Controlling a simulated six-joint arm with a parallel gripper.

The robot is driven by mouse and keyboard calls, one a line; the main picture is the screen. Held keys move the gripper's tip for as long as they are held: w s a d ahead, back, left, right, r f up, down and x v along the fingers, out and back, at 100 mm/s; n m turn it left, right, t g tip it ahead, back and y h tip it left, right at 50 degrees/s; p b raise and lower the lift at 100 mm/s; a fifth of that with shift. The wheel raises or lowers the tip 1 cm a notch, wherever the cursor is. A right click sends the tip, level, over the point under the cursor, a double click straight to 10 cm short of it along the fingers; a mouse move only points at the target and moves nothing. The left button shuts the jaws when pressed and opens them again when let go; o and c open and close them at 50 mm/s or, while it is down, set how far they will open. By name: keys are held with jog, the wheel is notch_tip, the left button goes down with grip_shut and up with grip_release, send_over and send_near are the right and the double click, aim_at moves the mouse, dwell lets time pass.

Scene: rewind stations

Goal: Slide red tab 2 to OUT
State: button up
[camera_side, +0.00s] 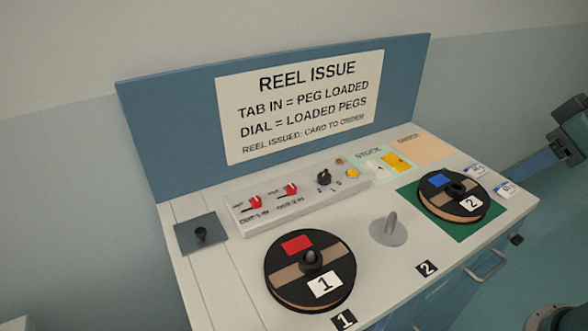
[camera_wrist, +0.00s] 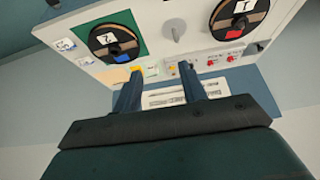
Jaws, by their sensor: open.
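Two red tabs sit in slots on the raised grey control panel (camera_side: 275,212). The right one in the side view, closer to the dial, appears to be red tab 2 (camera_side: 290,190); the other red tab (camera_side: 254,204) is to its left. The wrist view shows the scene turned around, with the tab nearer the dial (camera_wrist: 210,62) and the other tab (camera_wrist: 231,58). My gripper (camera_wrist: 160,69) is open and empty, apart from the panel. In the side view, dark parts of my arm show at the right edge.
A black dial (camera_side: 323,177) is right of the tabs. Reel 1 (camera_side: 283,284) stands in front of the panel, and reel 2 (camera_side: 437,208) on a green mat at right. A grey upright handle (camera_side: 390,228) is between them. A blue backboard with a sign (camera_side: 300,100) rises behind.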

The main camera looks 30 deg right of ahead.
aim_at(291, 185)
jog(key=w+a+f, duration=0.1)
jog(key=w+a, duration=0.3)
jog(key=w, duration=0.4)
jog(key=w+a+f+g, duration=0.1)
jog(key=w+a, duration=0.3)
jog(key=w, duration=0.4)
jog(key=w+a+f, duration=0.1)
jog(key=w+a, duration=0.3)
jog(key=w, duration=0.5)
jog(key=w+a+f, duration=0.6)
jog(key=a+f, duration=0.1)
jog(key=shift+w+a, duration=0.15)
jog(key=shift+w, duration=0.15)
jog(key=x, duration=1.3)
jog(key=shift+w+f, duration=0.1)
jog(key=shift+f, duration=0.2)
grip_shut()
